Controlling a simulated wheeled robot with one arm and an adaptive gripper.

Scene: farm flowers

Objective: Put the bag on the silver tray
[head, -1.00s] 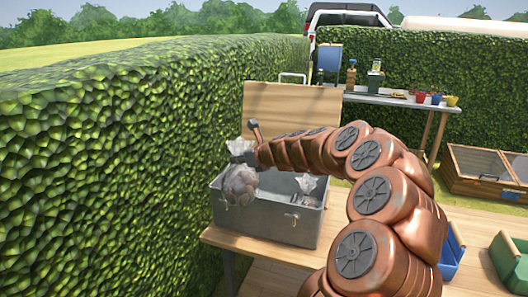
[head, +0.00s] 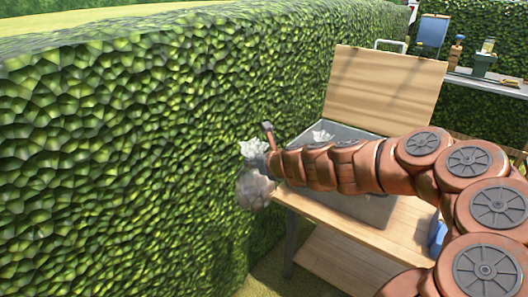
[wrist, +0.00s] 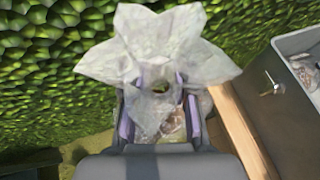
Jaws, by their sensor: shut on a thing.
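A clear plastic bag (head: 255,188) with greyish-brown contents hangs from my gripper (head: 268,158), in front of the hedge and left of the wooden table. In the wrist view, my gripper (wrist: 160,110) has its purple-padded fingers shut around the neck of the bag, whose top (wrist: 165,40) flares out above them. The bag hangs clear of the table edge. I cannot make out a silver tray for certain.
A grey metal bin (head: 365,207) with a raised wooden lid (head: 385,88) stands on the wooden table (head: 400,235); another bag (wrist: 305,72) is inside it. A tall hedge (head: 130,150) is close on the left. A side table (head: 490,80) with several items stands at the back right.

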